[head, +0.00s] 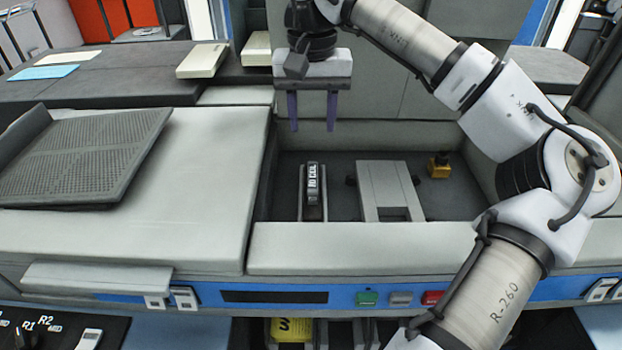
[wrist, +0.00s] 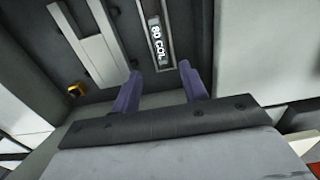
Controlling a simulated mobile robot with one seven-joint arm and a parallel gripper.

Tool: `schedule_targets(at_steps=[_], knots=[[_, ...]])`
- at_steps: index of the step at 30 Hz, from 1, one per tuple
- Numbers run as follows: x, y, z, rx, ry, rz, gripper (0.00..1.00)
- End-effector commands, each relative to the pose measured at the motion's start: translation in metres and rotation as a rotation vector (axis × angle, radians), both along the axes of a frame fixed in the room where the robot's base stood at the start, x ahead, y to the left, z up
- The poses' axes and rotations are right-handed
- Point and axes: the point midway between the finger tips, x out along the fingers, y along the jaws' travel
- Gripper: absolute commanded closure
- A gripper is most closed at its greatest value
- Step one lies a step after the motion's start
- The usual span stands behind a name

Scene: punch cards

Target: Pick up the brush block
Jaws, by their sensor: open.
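The brush block (head: 312,185) appears to be the dark block with a white "80 COL" label, upright in a narrow pale holder (head: 313,212) inside the machine's recess. It also shows in the wrist view (wrist: 156,28), ahead of the fingertips and roughly between their lines. My gripper (head: 312,122) is open and empty, with its two purple fingers pointing down. It hangs above and a little behind the block, apart from it. In the wrist view the fingers (wrist: 160,72) are spread, with nothing between them.
A grey slotted bracket (head: 384,183) stands right of the block, and a small yellow block (head: 439,165) sits farther right. The recess has raised walls, with a front ledge (head: 400,243) before it. A ribbed grey tray (head: 85,155) lies on the left cover.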

Motion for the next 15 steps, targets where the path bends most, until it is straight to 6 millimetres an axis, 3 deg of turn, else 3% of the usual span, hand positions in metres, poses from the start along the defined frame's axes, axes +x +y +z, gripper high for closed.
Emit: schedule_targets(at_steps=[9, 15], knots=[[-0.001, 0.000, -0.061, 0.001, 0.003, 0.003, 0.56], [-0.001, 0.000, -0.078, 0.002, 0.001, 0.002, 0.56]])
